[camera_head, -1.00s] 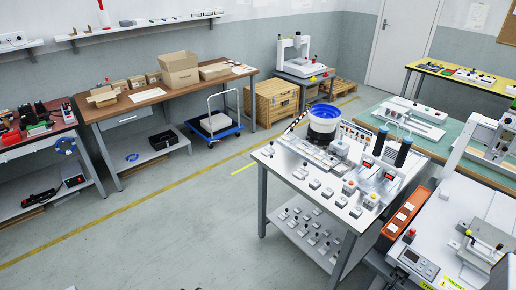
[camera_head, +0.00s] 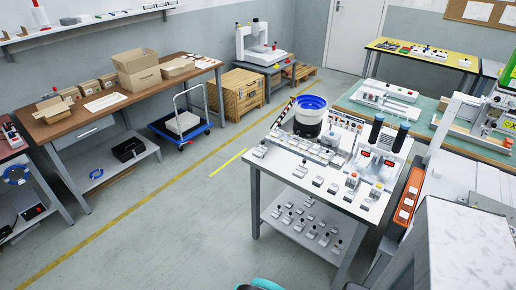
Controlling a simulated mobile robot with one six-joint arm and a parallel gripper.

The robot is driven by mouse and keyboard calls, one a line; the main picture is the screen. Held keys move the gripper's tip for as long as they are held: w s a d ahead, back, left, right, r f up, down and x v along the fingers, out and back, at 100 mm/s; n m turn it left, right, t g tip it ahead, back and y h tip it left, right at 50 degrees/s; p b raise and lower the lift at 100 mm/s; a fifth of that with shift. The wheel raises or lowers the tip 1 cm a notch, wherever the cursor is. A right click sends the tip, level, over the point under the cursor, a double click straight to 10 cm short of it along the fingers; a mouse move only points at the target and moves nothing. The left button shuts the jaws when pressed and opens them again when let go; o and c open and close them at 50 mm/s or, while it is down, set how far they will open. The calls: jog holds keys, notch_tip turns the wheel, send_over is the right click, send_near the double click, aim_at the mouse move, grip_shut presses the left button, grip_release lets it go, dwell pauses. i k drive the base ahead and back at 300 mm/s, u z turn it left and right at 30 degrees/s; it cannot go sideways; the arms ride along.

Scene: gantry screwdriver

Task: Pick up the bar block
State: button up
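I cannot pick out a bar block with certainty. Several small grey-white blocks (camera_head: 300,171) stand in spaced rows on top of the white workbench (camera_head: 283,187) right of the middle. More small pieces (camera_head: 298,229) lie on its lower shelf. They are too small to tell which, if any, is the bar block. My gripper is not in view.
A blue-rimmed bowl feeder (camera_head: 310,117) and two dark cylinders (camera_head: 374,134) stand on the workbench. A large pale surface (camera_head: 468,245) blocks the lower right. A blue cart (camera_head: 183,130) stands by the brown bench (camera_head: 118,105). The grey floor (camera_head: 165,235) left of the workbench is clear.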

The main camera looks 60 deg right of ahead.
aim_at(259, 152)
jog(key=z, duration=0.35)
jog(key=i, duration=0.65)
jog(key=z, duration=0.85)
jog(key=i, duration=0.6)
jog(key=z, duration=0.25)
